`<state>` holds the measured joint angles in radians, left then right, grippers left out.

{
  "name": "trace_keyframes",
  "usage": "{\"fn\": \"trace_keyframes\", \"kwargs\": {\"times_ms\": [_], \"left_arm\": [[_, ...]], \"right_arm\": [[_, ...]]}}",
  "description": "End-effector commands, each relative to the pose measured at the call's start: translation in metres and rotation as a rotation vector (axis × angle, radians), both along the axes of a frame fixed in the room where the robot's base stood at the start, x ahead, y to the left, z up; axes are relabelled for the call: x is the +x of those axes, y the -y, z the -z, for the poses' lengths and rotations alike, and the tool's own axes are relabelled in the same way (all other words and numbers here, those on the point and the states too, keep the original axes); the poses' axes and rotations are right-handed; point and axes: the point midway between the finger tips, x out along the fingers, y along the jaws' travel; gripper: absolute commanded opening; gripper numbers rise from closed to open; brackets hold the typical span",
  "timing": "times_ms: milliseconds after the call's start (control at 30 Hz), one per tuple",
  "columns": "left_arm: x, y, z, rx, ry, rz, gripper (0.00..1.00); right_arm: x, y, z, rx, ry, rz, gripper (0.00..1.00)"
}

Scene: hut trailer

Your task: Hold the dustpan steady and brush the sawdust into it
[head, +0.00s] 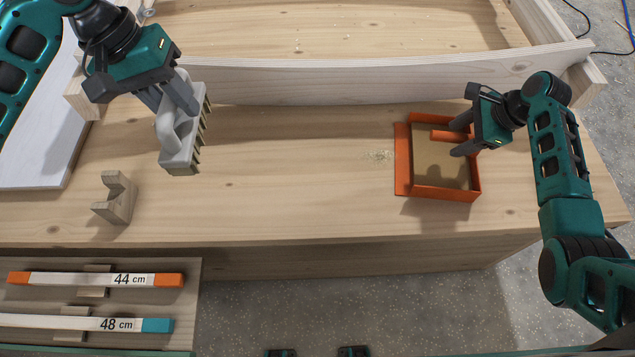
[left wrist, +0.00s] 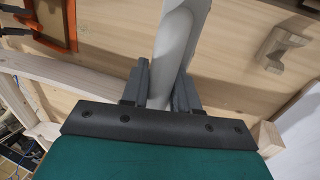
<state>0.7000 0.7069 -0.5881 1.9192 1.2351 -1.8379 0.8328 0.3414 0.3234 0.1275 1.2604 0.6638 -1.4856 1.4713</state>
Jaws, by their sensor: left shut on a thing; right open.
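A small patch of sawdust (head: 380,156) lies just left of the lip.
A notched wooden block (head: 117,198) stands at the table's left. A raised wooden rail (head: 330,82) runs along the back. Measuring sticks marked 44 cm (head: 100,279) and 48 cm (head: 90,323) lie at the lower left. The table between brush and sawdust is clear.

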Motion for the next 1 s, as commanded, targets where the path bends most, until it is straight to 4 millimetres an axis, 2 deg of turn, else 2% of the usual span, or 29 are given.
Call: {"fn": "trace_keyframes", "kwargs": {"times_ms": [300,500,833,1000], "left_arm": [[0.0,0.0,0.0,-0.001,0.001,0.0,0.0],[0.0,0.0,0.0,-0.001,0.001,0.0,0.0],[0.0,0.0,-0.001,-0.001,0.001,0.0,0.0],[0.0,0.0,0.0,-0.001,0.001,0.0,0.0]], "right_arm": [[-0.016,0.025,-0.062,-0.002,0.003,0.001,0.59],[-0.022,0.034,-0.086,-0.002,0.001,0.001,0.59],[-0.025,0.035,-0.092,-0.003,0.0,-0.003,0.59],[-0.039,0.024,-0.076,-0.07,0.017,-0.11,0.59]]}}
